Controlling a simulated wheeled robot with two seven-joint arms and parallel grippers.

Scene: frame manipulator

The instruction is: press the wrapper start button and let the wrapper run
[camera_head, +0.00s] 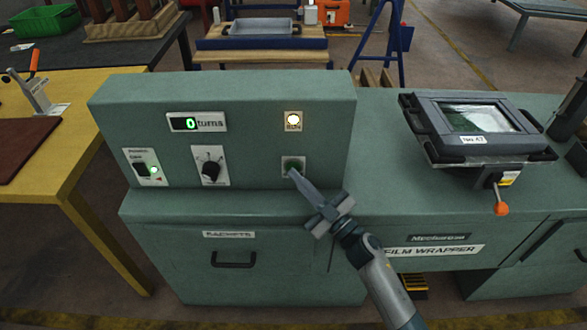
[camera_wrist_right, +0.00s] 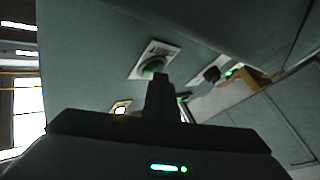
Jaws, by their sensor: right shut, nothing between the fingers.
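The green start button (camera_head: 293,164) sits on a white plate at the lower right of the wrapper's control panel (camera_head: 260,145). My right gripper (camera_head: 294,174) is shut and empty, its fingertips at the button's lower edge; I cannot tell whether they press it. In the right wrist view the button (camera_wrist_right: 153,66) shows just beyond the shut fingers (camera_wrist_right: 158,80), which cover part of it. The RUN lamp (camera_head: 293,121) above the button is lit white. The turns display (camera_head: 190,124) reads a green 0. My left gripper is not in view.
A power switch (camera_head: 142,168) with a lit green light and a black knob (camera_head: 211,170) are left of the button. A framed film package (camera_head: 478,119) rests on the wrapper's top at right, with an orange-tipped lever (camera_head: 501,207) below. A yellow table (camera_head: 60,150) stands at left.

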